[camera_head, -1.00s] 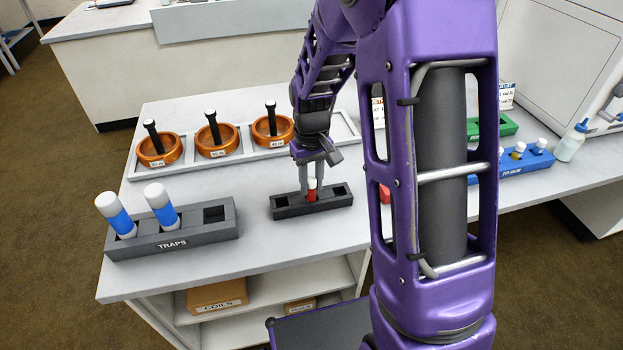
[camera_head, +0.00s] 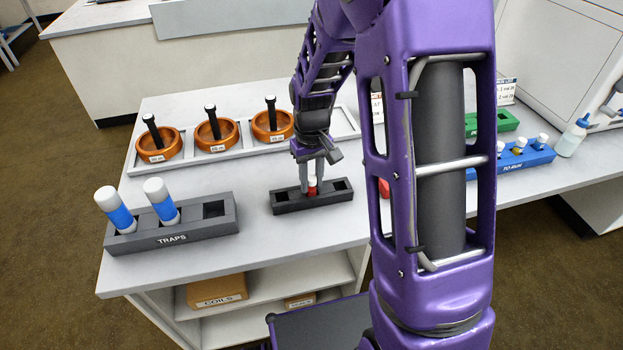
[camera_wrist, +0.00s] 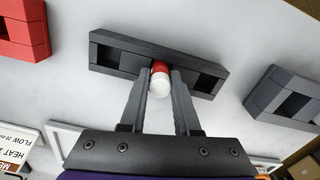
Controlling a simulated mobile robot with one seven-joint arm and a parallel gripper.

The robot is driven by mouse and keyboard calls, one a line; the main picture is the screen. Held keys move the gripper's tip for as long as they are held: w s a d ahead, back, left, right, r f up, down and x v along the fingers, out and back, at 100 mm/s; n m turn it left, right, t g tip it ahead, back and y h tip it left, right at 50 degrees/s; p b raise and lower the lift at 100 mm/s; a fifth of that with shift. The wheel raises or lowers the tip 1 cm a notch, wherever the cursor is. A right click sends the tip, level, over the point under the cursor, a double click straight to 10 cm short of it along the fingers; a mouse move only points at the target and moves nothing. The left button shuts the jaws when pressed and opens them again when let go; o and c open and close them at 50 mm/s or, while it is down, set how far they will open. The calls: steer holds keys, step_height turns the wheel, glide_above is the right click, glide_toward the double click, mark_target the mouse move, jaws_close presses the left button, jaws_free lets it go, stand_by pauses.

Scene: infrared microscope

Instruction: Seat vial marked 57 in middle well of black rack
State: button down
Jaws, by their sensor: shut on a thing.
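The vial (camera_head: 312,187) has a white cap and a red body; no number is legible on it. My gripper (camera_head: 312,184) is shut on it, with one finger on each side. The black rack (camera_head: 288,205) lies on the table below my gripper. The vial stands upright at the rack's middle, with its lower part hidden inside or behind the rack. In the wrist view, the white cap and red band of the vial (camera_wrist: 160,84) show between my fingertips, over the middle of the black rack (camera_wrist: 125,50). The wells at both ends look empty.
A grey TRAPS rack (camera_head: 190,236) with two blue-and-white tubes stands at left. Orange ring holders (camera_head: 215,146) sit in a tray behind. A blue rack (camera_head: 525,162) and a green rack (camera_head: 495,124) are at right. A red rack (camera_wrist: 25,32) lies close by.

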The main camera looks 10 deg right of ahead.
steer(key=shift+f, duration=0.15)
steer(key=shift+c, duration=0.8)
jaws_free()
steer(key=shift+r+p, duration=2.35)
steer(key=shift+r, duration=0.65)
